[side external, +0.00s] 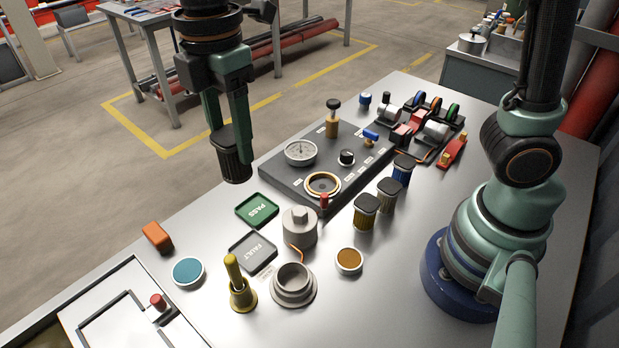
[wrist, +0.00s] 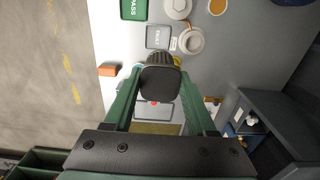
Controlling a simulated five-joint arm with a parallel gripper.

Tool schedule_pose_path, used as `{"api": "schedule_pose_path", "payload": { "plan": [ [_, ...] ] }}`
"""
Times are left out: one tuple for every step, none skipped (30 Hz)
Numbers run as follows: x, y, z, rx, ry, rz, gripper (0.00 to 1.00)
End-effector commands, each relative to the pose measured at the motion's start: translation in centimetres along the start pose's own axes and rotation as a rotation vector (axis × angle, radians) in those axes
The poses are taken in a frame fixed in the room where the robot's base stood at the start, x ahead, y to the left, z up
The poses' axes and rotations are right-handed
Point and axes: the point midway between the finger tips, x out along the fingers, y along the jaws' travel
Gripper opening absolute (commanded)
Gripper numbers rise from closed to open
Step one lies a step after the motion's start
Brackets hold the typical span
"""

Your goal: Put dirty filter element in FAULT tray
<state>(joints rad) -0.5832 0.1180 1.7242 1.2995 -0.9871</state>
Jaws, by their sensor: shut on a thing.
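My gripper (side external: 230,130) is shut on a dark, ribbed, roughly square filter element (side external: 234,163) and holds it in the air, above the bench's far left edge. In the wrist view the element (wrist: 160,84) sits between the two green fingers. The grey FAULT tray (side external: 252,250) lies on the bench, lower and nearer the camera than the element. It looks empty, and it shows in the wrist view (wrist: 157,37) too, beyond the element. The green PASS tray (side external: 257,210) lies beside it.
A grey capped housing (side external: 299,228) and an open grey cup (side external: 293,284) stand right of the FAULT tray. A brass-handled tool (side external: 240,285) stands in front. A teal-topped dish (side external: 188,272) and an orange block (side external: 157,237) lie left.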

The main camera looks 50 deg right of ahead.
Motion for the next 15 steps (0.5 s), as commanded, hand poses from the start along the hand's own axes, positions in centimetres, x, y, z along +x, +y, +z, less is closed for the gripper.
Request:
{"api": "schedule_pose_path", "payload": {
  "plan": [
    [0.3, 0.5, 0.1, 0.001, -0.001, -0.002, 0.0],
    [0.5, 0.7, 0.1, 0.001, -0.001, -0.002, 0.0],
    [0.9, 0.8, 0.1, 0.001, -0.001, -0.002, 0.0],
    [1.4, 0.8, 0.1, 0.001, -0.002, -0.003, 0.0],
    [1.9, 0.8, 0.1, 0.0, -0.002, -0.004, 0.0],
    [2.7, 0.8, 0.2, 0.0, -0.003, -0.005, 0.0],
    [3.4, 0.8, 0.2, 0.0, -0.003, -0.004, 0.0],
    [4.2, 0.8, 0.2, 0.0, -0.003, -0.005, 0.0],
    [5.2, 0.8, 0.2, 0.0, -0.003, -0.005, 0.0],
    [5.9, 0.7, 0.2, 0.0, -0.004, -0.006, 0.0],
    [6.7, 0.7, 0.2, 0.0, -0.004, -0.006, 0.0],
    [7.7, 0.7, 0.2, 0.0, -0.004, -0.006, 0.0],
    [8.4, 0.7, 0.2, 0.0, -0.003, -0.005, 0.0],
    [9.1, 0.7, 0.2, 0.0, -0.003, -0.005, 0.0],
    [10.1, 0.7, 0.2, 0.0, -0.004, -0.006, 0.0]
  ]
}}
